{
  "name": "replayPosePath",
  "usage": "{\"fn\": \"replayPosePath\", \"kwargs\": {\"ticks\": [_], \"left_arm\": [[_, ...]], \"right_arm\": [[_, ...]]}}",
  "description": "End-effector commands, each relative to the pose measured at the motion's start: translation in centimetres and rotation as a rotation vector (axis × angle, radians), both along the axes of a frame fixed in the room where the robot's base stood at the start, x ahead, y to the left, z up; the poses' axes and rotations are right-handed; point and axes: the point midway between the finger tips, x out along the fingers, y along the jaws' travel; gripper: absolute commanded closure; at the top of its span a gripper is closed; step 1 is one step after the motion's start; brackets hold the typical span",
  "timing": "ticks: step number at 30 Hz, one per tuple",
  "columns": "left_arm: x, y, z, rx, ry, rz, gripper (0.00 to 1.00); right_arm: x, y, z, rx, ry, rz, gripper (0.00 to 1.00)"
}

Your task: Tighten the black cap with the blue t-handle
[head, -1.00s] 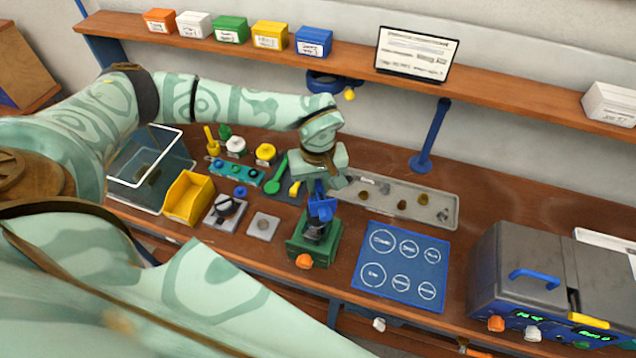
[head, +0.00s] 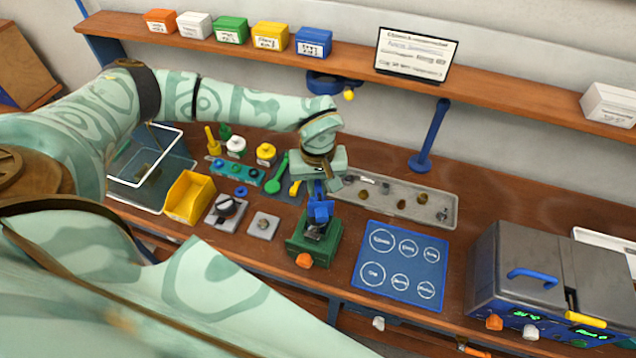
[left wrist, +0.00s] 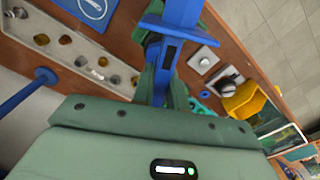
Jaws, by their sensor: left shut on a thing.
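The blue t-handle (head: 320,212) stands roughly upright over the green fixture (head: 314,248) at the middle of the bench. My left gripper (head: 318,192) comes down from above and is shut on the t-handle. In the left wrist view the t-handle (left wrist: 182,14) shows as a blue upright shape with a crossbar, beyond the gripper body. A dark part (head: 315,231), probably the black cap, sits in the fixture just below the handle. The handle mostly hides it, and I cannot tell whether the two touch. My right gripper is not in view.
A blue mat with white circles (head: 395,262) lies right of the fixture. A grey parts tray (head: 440,214) is behind. Grey plates (head: 263,226), a yellow bin (head: 188,197) and a clear box stand left. A grey machine (head: 530,270) stands far right.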

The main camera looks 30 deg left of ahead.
Motion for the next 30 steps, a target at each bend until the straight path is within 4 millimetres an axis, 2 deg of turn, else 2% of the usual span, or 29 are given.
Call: {"fn": "replayPosePath", "kwargs": {"ticks": [14,23,30], "left_arm": [[0.05,-0.01,0.08,0.0,-0.001,-0.049,1.0],[0.05,0.02,0.17,0.0,-0.001,-0.166,1.0],[0.03,0.01,0.07,0.0,-0.001,-0.184,1.0]], "right_arm": [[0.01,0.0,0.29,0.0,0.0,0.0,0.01],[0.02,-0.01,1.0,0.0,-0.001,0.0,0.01],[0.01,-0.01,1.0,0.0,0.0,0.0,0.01]]}}
